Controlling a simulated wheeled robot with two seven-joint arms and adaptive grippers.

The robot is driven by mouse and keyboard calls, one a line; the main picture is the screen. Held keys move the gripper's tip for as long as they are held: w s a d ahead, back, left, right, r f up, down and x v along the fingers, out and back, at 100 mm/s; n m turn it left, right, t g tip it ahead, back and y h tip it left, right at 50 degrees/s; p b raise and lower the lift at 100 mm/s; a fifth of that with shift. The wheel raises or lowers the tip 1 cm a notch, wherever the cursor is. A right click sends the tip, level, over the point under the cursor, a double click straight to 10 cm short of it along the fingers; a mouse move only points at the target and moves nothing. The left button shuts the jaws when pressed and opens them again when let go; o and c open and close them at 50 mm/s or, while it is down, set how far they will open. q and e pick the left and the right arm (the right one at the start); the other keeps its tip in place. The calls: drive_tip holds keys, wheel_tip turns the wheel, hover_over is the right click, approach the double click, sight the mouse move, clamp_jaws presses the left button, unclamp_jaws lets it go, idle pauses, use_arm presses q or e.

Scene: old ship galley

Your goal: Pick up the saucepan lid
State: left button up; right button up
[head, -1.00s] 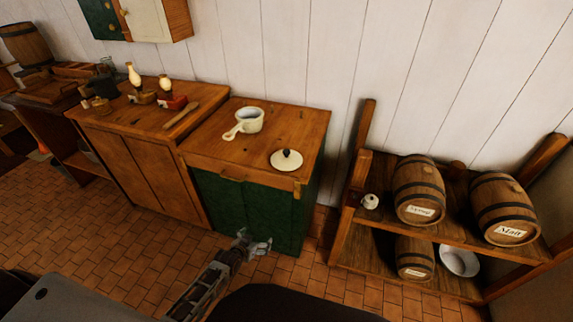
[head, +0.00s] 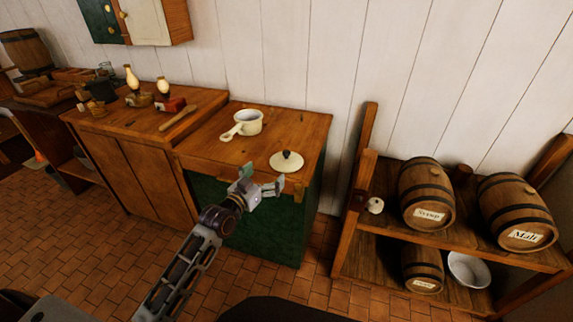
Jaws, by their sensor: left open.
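The saucepan lid (head: 286,162) is cream-white with a dark knob. It lies on the wooden top of the green cabinet (head: 285,225), near its front edge. The white saucepan (head: 247,122) stands uncovered behind it to the left, its handle pointing to the lower left. My left gripper (head: 263,180) is open and empty at the cabinet's front edge, just in front and to the left of the lid. I see no contact with the lid. My right gripper is not in the view.
A wooden counter (head: 135,133) on the left holds a rolling pin (head: 178,118), a red item (head: 170,106) and vase-like lamps. A shelf (head: 362,225) on the right carries barrels and a white bowl (head: 468,269). The cabinet top right of the saucepan is clear.

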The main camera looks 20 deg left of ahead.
sight(284, 156)
use_arm(q)
drive_tip(key=shift+r, duration=0.15)
drive_tip(key=shift+w, duration=0.15)
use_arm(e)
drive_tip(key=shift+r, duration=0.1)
use_arm(q)
drive_tip(key=x, duration=0.5)
drive_tip(key=shift+w+d+b, duration=0.15)
drive_tip(key=shift+w+b, duration=0.05)
drive_tip(key=shift+b, duration=0.1)
drive_tip(key=shift+w+d, duration=0.1)
drive_tip(key=shift+w, duration=0.5)
drive_tip(key=shift+x, duration=0.85)
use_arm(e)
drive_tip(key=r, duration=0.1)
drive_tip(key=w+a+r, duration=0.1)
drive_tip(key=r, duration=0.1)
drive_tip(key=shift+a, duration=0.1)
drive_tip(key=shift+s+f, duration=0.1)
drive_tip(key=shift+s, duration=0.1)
